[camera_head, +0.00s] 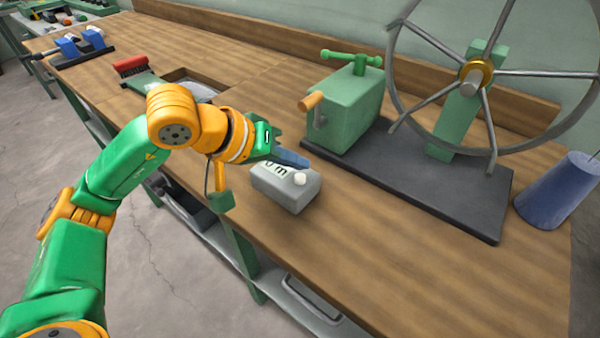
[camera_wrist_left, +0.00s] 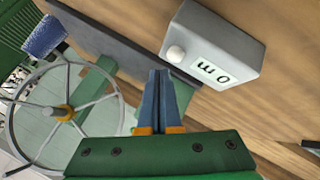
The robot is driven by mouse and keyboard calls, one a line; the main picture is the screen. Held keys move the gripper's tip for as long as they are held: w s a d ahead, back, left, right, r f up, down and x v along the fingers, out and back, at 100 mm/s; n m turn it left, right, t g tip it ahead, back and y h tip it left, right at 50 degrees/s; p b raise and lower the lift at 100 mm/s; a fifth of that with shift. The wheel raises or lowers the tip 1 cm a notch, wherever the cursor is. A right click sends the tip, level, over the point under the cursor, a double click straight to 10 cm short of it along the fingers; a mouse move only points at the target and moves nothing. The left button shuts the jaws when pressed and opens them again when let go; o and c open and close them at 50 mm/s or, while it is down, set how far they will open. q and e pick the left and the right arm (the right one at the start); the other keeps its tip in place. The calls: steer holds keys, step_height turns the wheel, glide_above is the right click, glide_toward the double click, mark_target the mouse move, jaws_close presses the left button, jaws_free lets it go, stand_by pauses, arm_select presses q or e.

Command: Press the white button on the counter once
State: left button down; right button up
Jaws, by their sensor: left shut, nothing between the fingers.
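The white button (camera_head: 300,178) is a small round knob on top of a grey box (camera_head: 290,196) on the wooden counter. The box has a pale label with dark marks beside the button. My left gripper (camera_head: 306,163) is shut and empty, its blue fingers just above and behind the box near the button. In the left wrist view the button (camera_wrist_left: 176,54) sits at the box's near left end, a little up and right of the shut fingertips (camera_wrist_left: 160,72). A gap shows between them there; in the head view I cannot tell the exact clearance. My right gripper is not in view.
A green machine (camera_head: 350,105) with a handle and a large spoked wheel (camera_head: 490,75) stand on a dark base plate (camera_head: 460,205) behind the box. A blue cone (camera_head: 560,188) stands at the right. The counter right of the box is clear.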

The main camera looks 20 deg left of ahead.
arm_select(q)
step_height(320, 180, up, 5)
steer(key=p, duration=0.3)
steer(key=shift+f, duration=0.15)
stand_by(0.5)
